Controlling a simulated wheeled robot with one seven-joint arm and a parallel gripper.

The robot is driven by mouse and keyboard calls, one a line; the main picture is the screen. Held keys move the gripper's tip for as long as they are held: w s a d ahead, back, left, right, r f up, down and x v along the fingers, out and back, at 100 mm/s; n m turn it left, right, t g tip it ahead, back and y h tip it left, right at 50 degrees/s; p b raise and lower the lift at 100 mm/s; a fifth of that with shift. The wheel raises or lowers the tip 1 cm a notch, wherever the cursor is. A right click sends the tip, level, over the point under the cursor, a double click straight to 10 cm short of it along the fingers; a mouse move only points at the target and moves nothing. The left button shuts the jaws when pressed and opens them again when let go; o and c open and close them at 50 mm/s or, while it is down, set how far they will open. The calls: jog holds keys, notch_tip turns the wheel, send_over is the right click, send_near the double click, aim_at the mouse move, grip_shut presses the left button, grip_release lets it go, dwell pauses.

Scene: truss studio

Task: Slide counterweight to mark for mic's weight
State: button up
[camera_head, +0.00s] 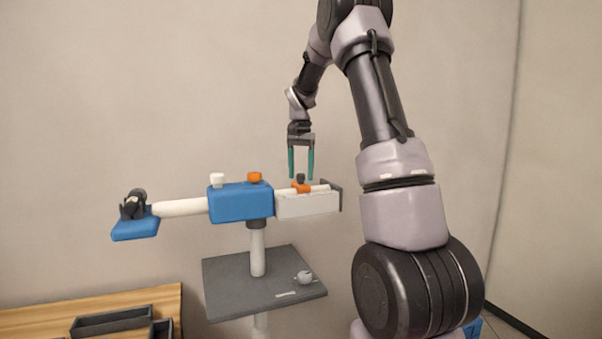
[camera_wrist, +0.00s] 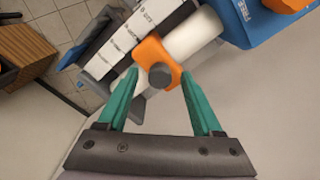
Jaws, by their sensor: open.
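The counterweight appears as an orange slider with a dark knob (camera_head: 301,185) on the white boom's right end. In the wrist view the orange slider (camera_wrist: 151,51) sits on the white tube, with its dark knob facing the camera. A white marked scale (camera_head: 309,205) runs beside the tube; its printed marks (camera_wrist: 127,40) are too small to read. A black mic (camera_head: 133,204) rests on the blue tray (camera_head: 136,230) at the boom's left end. My gripper (camera_head: 300,178) is open and empty just above the knob. Its green fingertips (camera_wrist: 160,80) stand either side of the knob, apart from it.
A blue block (camera_head: 241,203) with white and orange knobs holds the boom on a white post (camera_head: 258,252). A grey plate (camera_head: 230,296) below carries a small round white item (camera_head: 304,277). A wooden table (camera_head: 150,297) with dark trays stands lower left. A dark end stop (camera_head: 336,194) closes the boom's right end.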

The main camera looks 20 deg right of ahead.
jog(key=shift+f, duration=0.15)
grip_shut()
dwell(1.4)
